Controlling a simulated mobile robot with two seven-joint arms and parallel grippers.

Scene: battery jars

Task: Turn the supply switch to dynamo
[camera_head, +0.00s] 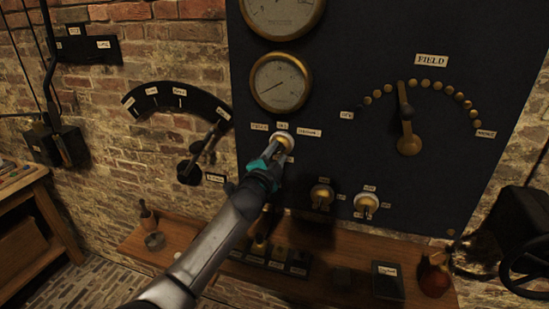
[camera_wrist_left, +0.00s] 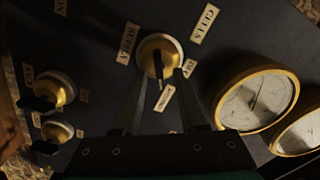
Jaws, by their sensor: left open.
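The supply switch (camera_head: 284,138) is a brass knob on a white round base on the dark panel. Labels stand around it: one at left, OFF above, DYNAMO (camera_head: 308,132) at right. In the left wrist view the switch (camera_wrist_left: 156,45) has a dark lever that points down, toward the DYNAMO label (camera_wrist_left: 165,98). My left gripper (camera_head: 278,152) is at the switch, and partly covers it in the head view. In the left wrist view its open fingers (camera_wrist_left: 160,72) lie on either side of the lever; contact cannot be told. My right gripper is in neither view.
Two smaller brass switches (camera_head: 321,194) (camera_head: 367,204) sit below on the panel. Gauges (camera_head: 281,82) hang above, and the FIELD dial's lever (camera_head: 407,118) is at right. A wooden shelf (camera_head: 135,243) with several small items runs below. A lever quadrant (camera_head: 180,97) is on the brick wall.

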